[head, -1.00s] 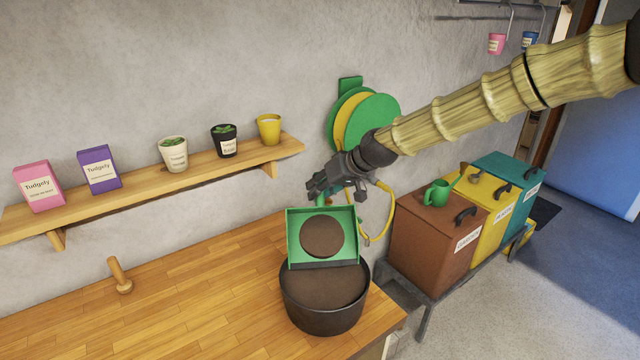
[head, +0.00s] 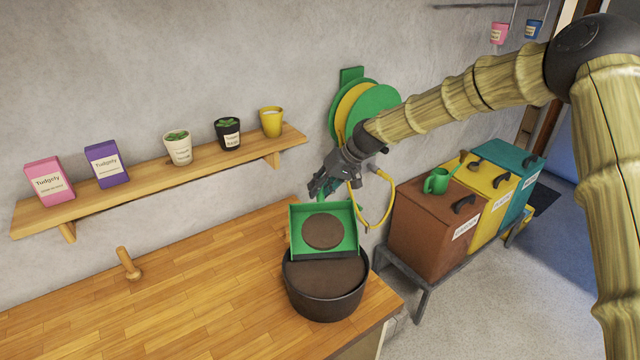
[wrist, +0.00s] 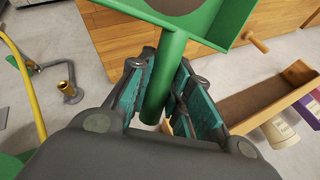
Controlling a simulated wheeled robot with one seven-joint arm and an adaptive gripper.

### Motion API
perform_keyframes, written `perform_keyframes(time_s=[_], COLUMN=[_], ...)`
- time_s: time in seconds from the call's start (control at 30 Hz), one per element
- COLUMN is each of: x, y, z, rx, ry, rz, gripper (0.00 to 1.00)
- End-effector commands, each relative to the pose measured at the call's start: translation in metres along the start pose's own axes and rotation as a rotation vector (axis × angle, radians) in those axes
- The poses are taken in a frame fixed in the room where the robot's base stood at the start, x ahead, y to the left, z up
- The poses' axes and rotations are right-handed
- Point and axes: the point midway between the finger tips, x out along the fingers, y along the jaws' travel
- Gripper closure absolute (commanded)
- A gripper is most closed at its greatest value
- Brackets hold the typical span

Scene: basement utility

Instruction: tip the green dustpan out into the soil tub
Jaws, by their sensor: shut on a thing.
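The green dustpan (head: 346,247) hangs over the back of the soil tub, its open side towards the tub and tilted slightly downward. A round brown patch of soil (head: 322,231) lies in it. The dark soil tub (head: 325,303) stands on the wooden bench near its right end, full of brown soil. My gripper (head: 325,185) is behind and above the dustpan. In the wrist view my gripper (wrist: 160,95) is shut around the dustpan's green handle (wrist: 165,80). Whether the pan's lip touches the tub cannot be told.
A wooden shelf (head: 95,195) with boxes and pots runs along the wall behind. Brown, yellow and teal bins (head: 425,225) and a hose reel (head: 375,105) are to the right.

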Motion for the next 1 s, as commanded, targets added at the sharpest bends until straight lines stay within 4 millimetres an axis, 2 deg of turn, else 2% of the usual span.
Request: perform_keyframes(time_s=[0.23,0.7,1.0], x=[0.017,0.039,0.043], y=[0.011,0.025,0.028], z=[-0.001,0.000,0.002], rx=[0.062,0.139,0.160], ry=[-0.094,-0.211,-0.242], rz=[-0.011,-0.026,-0.031], gripper=[1.00,1.00,1.00])
